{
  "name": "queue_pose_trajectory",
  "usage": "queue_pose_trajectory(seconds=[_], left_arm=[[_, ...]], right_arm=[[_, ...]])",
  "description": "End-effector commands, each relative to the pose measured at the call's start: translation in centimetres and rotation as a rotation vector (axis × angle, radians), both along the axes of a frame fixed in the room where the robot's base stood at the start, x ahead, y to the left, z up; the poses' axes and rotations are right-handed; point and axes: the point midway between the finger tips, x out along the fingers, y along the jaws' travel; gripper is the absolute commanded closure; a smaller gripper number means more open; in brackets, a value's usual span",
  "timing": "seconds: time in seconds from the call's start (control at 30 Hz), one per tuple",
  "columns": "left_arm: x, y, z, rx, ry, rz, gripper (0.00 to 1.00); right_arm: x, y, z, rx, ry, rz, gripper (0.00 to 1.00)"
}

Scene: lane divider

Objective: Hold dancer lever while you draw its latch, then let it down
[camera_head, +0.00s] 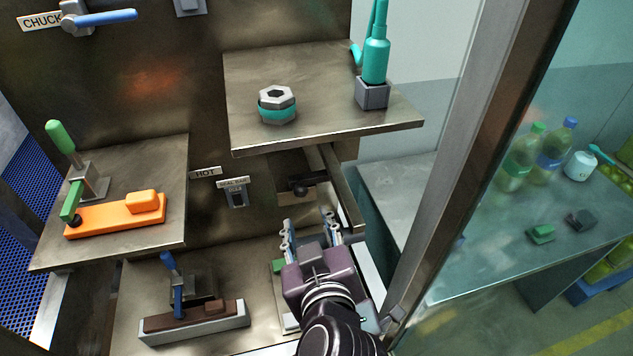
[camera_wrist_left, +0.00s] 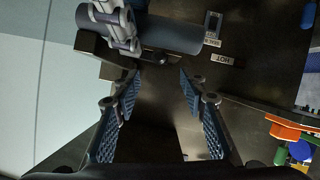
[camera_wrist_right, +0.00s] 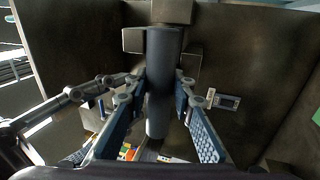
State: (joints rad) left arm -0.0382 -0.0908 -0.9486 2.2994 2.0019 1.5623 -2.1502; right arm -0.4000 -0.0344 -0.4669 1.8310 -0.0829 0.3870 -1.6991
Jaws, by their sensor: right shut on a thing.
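The dancer lever shows as a thick dark grey bar in the right wrist view (camera_wrist_right: 163,80), upright between the fingers of my right gripper (camera_wrist_right: 158,85), which is shut on it. It also crosses the top of the left wrist view (camera_wrist_left: 165,32), with a finger of my right gripper (camera_wrist_left: 122,25) against it. My left gripper (camera_head: 308,226) is open and empty below the upper shelf; its fingers (camera_wrist_left: 158,80) stand apart, short of the lever. A dark knob on a pale block (camera_head: 300,187) sits under the shelf. I cannot tell whether it is the latch.
The upper shelf (camera_head: 325,133) overhangs my left gripper and carries a hex nut (camera_head: 276,103) and a teal bottle (camera_head: 375,62). An orange clamp fixture (camera_head: 115,212) and a brown block in a grey tray (camera_head: 195,318) stand left. A metal door post (camera_head: 465,160) stands right.

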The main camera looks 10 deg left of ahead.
Motion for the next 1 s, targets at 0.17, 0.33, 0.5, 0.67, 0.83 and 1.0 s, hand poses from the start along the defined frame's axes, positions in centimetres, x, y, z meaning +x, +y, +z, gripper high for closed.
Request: queue_pose_trajectory(seconds=[0.17, 0.33, 0.5, 0.67, 0.83, 1.0], left_arm=[[0.9, 0.1, -0.3, -0.003, 0.004, -0.009, 0.61], [3.0, 0.8, -1.1, -0.001, 0.003, -0.006, 0.61], [5.4, 1.5, -2.1, 0.0, 0.003, -0.007, 0.61], [7.5, 2.1, -2.9, -0.001, 0.001, -0.005, 0.61], [9.2, 2.6, -3.8, -0.001, 0.004, -0.006, 0.61], [10.3, 2.9, -4.2, -0.002, 0.003, -0.005, 0.61]], right_arm=[[0.1, -0.1, 0.5, 0.005, -0.01, -0.002, 1.0], [0.1, -0.1, 0.5, 0.005, -0.01, -0.002, 1.0], [0.1, -0.1, 0.5, 0.005, -0.01, -0.002, 1.0], [0.1, -0.1, 0.5, 0.005, -0.01, -0.002, 1.0], [0.1, -0.1, 0.5, 0.004, -0.009, -0.002, 1.0], [0.1, -0.1, 0.4, 0.004, -0.009, -0.002, 1.0]])
